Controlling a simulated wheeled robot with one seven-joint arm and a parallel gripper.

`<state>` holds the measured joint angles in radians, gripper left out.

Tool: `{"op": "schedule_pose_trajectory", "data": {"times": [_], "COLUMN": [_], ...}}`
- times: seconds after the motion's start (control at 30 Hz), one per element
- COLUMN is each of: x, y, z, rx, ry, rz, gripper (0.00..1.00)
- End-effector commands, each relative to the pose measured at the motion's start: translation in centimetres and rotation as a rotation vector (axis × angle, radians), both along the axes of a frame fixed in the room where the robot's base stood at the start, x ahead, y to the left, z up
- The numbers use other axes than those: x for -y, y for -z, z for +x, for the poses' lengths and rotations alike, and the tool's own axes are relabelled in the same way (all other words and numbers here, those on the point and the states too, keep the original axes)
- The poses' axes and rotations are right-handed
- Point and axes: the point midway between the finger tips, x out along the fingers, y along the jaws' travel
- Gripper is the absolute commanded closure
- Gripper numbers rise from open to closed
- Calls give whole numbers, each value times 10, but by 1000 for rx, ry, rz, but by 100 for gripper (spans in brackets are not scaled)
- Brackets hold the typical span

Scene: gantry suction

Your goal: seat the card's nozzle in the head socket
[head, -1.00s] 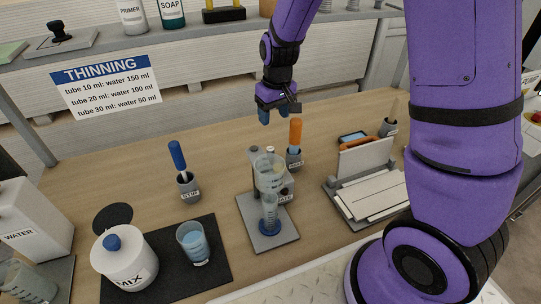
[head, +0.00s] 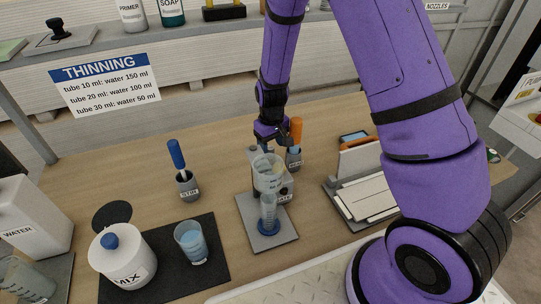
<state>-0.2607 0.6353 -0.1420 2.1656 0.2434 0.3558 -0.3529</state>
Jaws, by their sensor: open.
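My gripper (head: 268,138) points down just behind and above a clear graduated cup (head: 268,172). It is open, but its fingertips are partly hidden behind the cup's rim, and I cannot tell whether it touches anything. A label reading NOZZLES (head: 437,6) shows at the top right edge; no nozzle can be made out there. No head socket can be recognised. The printed THINNING card (head: 105,85) hangs at the back left and lists tube and water amounts.
An orange-handled tool stands in a grey cup (head: 294,158) right beside my gripper. A blue-handled tool's cup (head: 188,188), a MIX jar (head: 125,262), a glass of blue liquid (head: 191,243), a graduated cylinder (head: 268,213) and a paper holder (head: 360,160) stand around. The back left tabletop is clear.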

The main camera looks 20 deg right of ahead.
Motion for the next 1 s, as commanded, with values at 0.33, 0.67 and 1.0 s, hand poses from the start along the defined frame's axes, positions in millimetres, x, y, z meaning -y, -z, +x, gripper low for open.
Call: {"op": "schedule_pose_trajectory", "data": {"times": [0.33,0.67,1.0], "x": [0,0,0], "y": [39,52,51], "z": [5,5,5], "rx": [-2,1,1], "ry": [1,1,1], "rz": [-1,0,0], "gripper": [41,41,97]}}
